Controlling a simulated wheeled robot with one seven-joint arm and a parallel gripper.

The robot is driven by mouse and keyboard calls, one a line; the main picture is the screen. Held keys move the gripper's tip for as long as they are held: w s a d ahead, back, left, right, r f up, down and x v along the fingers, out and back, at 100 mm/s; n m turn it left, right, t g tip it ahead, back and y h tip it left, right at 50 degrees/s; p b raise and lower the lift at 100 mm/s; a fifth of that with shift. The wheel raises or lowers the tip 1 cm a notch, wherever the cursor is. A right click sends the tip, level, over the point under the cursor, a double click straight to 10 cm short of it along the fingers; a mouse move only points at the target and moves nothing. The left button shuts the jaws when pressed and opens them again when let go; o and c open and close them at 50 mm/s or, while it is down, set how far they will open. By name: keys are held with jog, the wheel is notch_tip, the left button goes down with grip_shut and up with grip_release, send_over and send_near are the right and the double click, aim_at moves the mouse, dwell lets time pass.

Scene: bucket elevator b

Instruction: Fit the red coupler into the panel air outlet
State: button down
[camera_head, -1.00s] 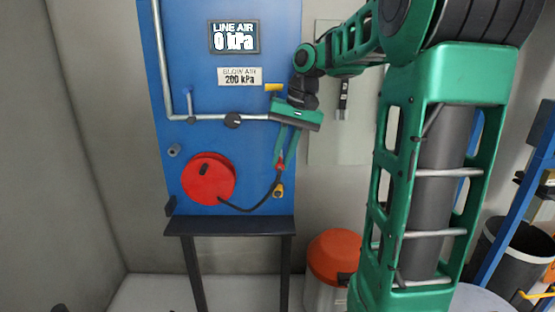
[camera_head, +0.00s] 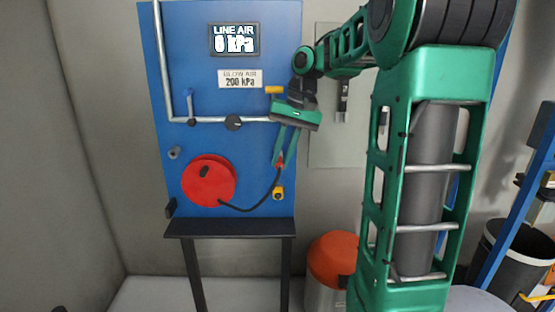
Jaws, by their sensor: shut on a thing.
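The blue panel (camera_head: 225,100) stands against the back wall. My gripper (camera_head: 281,161) points down in front of its right side, with two green fingers shut on the small red coupler (camera_head: 280,166). A black hose (camera_head: 262,200) runs from the coupler down and left to the red reel (camera_head: 208,180). A small yellow fitting (camera_head: 278,193) sits on the panel just below the coupler, apart from it. The gripper body hides the right end of the grey pipe (camera_head: 205,119). I cannot tell for sure which fitting is the air outlet; a grey stub (camera_head: 174,152) juts out at the panel's left.
A yellow handle (camera_head: 274,89) is just above my gripper. A black ledge (camera_head: 230,228) is under the panel. An orange-lidded bin (camera_head: 330,260) stands at the lower right.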

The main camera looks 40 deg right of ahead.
jog(key=shift+w+d, duration=0.3)
jog(key=shift+w, duration=0.1)
jog(key=c, duration=1.6)
grip_release()
jog(key=shift+c, duration=0.2)
jog(key=s+a, duration=0.5)
jog(key=s, duration=0.2)
notch_tip(320, 180, down, 15)
jog(key=shift+s+a, duration=0.2)
jog(key=shift+s, duration=0.1)
jog(key=shift+s, duration=0.1)
